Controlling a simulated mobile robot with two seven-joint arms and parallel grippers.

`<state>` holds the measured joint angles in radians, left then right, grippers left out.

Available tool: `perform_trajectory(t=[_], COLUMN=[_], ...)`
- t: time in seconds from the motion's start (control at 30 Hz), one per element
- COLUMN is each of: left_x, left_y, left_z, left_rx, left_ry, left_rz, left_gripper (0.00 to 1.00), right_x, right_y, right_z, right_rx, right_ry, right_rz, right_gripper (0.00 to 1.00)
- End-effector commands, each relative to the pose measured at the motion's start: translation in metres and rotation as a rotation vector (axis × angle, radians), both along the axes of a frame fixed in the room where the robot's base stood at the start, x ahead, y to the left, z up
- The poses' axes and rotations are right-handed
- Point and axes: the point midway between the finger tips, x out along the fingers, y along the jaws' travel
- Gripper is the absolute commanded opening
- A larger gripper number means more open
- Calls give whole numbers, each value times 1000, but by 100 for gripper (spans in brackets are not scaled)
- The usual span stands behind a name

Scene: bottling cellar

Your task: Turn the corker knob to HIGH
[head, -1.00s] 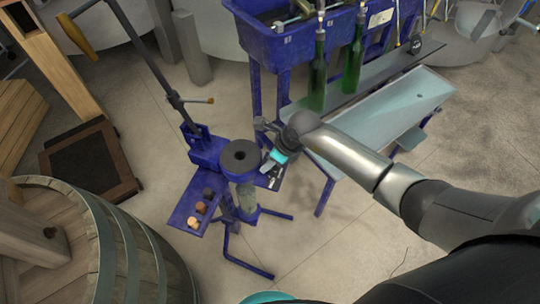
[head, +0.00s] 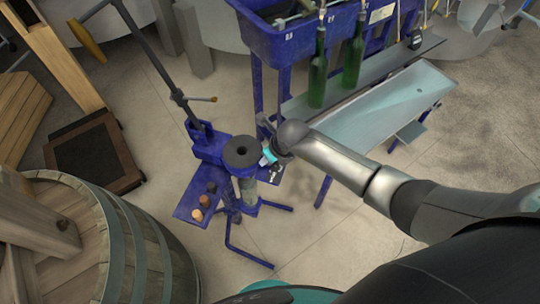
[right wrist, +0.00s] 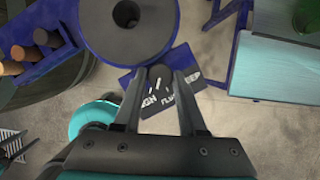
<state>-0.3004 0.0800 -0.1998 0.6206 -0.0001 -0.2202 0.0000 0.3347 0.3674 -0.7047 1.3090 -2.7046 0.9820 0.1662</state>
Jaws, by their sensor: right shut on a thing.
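The blue corker (head: 210,146) stands upright left of the picture's middle, with a thick black ring (head: 241,152) on top. Its dark knob (right wrist: 160,71) sits just below the ring in the right wrist view, on a dark plate (right wrist: 176,97) with white lettering. I can partly read HIGH, FLUSH and DEEP there; the fingers cover part of it. My right gripper (right wrist: 161,82) is shut on the knob, one finger on each side. I cannot tell which mark the knob points to. In the head view the right gripper (head: 268,162) hides the knob. My left gripper is not in view.
A wooden barrel (head: 150,245) stands at the lower left. Green bottles (head: 318,72) stand on a shelf before a blue trough (head: 290,40), beside a pale tray (head: 400,105).

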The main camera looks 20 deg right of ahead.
Motion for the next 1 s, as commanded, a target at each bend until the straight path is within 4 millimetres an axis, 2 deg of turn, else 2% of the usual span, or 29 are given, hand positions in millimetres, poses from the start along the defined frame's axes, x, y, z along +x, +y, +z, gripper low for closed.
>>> perform_trajectory(t=[0.17, 0.2, 0.43, 0.77, 1.0], left_x=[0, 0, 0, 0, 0], left_y=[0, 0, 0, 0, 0], left_z=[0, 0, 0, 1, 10], left_rx=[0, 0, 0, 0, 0], left_ry=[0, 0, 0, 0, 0], left_rz=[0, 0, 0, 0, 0], left_gripper=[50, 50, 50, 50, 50], right_x=[-1, -1, 0, -1, -9], right_y=[-1, -1, -1, -1, -4], right_z=[-1, -1, -1, 2, 25], right_rx=[-2, -2, -1, -1, -1], right_ry=[2, 2, 2, 1, -1], right_rz=[1, 1, 2, 2, 3], right_gripper=[0, 44, 70, 70, 70])
